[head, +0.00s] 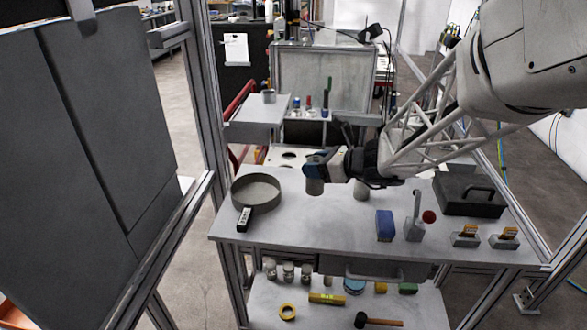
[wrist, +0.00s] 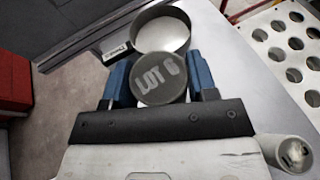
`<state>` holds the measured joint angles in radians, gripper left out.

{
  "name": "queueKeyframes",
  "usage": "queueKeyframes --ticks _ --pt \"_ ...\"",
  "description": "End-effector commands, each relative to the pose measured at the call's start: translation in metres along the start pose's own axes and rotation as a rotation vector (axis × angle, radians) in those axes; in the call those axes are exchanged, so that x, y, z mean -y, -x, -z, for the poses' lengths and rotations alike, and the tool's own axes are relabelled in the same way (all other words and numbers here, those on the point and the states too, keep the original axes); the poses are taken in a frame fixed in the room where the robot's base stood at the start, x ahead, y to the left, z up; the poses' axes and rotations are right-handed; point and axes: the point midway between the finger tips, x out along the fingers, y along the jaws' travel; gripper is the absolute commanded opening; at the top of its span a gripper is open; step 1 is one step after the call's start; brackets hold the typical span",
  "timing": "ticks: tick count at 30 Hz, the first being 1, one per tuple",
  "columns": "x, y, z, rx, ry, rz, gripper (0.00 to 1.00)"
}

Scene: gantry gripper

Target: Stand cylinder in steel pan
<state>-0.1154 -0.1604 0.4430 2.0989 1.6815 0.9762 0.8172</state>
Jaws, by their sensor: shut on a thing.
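The steel pan (head: 278,196) is a round, shallow grey pan on the left part of the table, with a dark labelled handle (head: 244,220) pointing toward the front. My gripper (head: 315,170) is to the right of the pan, pointing down and shut on a grey cylinder (head: 314,187). In the wrist view the held cylinder (wrist: 161,82) sits upright between the blue fingers, its top reading "LOT 6". The pan (wrist: 185,38) shows just beyond it, and looks empty where visible. I cannot tell whether the cylinder's base touches the table.
A second grey cylinder (head: 361,191) stands right of my gripper. Further right are a blue block (head: 384,226), a grey stand with a red ball (head: 429,217) and a black case (head: 468,194). A plate with holes (wrist: 285,45) lies beyond the table edge.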

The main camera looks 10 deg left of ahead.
Motion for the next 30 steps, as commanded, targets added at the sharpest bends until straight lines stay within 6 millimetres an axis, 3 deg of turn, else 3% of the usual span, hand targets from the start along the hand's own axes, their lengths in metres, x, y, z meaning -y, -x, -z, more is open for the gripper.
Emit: queueKeyframes --ticks 8,24,30 --pt "0.002 -0.03 -0.011 0.0 0.018 -0.048 0.14" --pt "-0.007 -0.146 -0.045 0.001 0.082 -0.221 0.14" --pt "-0.012 -0.174 -0.052 0.001 0.096 -0.26 0.14"
